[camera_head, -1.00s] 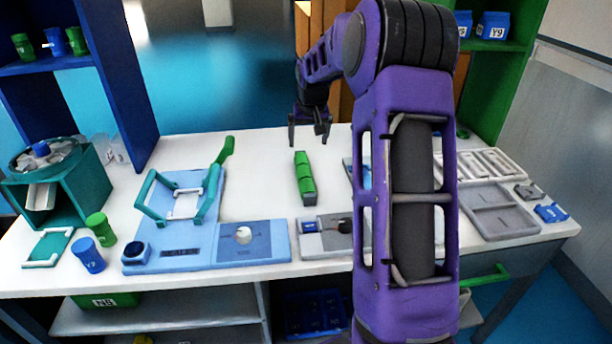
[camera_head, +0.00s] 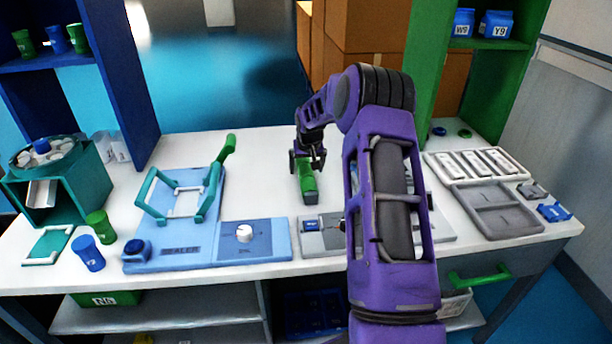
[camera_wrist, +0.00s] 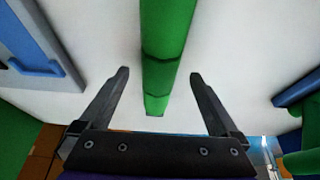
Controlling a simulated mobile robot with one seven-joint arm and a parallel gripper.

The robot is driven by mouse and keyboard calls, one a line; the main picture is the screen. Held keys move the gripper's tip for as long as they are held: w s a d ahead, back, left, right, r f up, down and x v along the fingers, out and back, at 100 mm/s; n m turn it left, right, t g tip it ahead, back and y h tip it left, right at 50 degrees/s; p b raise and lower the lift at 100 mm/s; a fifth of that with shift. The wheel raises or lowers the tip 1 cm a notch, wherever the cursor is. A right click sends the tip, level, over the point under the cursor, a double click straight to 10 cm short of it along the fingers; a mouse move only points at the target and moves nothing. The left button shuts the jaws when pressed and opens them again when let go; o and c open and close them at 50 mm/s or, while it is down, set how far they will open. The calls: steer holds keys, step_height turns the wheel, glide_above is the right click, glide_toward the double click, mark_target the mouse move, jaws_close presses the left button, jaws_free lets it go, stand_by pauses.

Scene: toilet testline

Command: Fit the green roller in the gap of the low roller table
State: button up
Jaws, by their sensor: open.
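A long green segmented bar, which looks like the green roller (camera_head: 307,186), lies on the white table in the middle of the head view. It shows in the wrist view (camera_wrist: 166,48), running away from me between the fingers. My gripper (camera_head: 307,165) is open over the far part of the bar. In the wrist view my gripper (camera_wrist: 158,76) has one finger on each side of the bar, with clear space on both sides. I cannot surely identify the low roller table; a pale frame with several white bars (camera_head: 428,155) lies at the right.
A blue sealer with teal handles (camera_head: 180,251) stands left of the bar. A grey fixture (camera_head: 313,241), partly hidden by my arm, lies in front of it. A grey tray (camera_head: 515,222) is at the right. The white table is clear beyond the sealer.

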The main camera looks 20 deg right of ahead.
steer(key=shift+x, duration=1.05)
jaws_close()
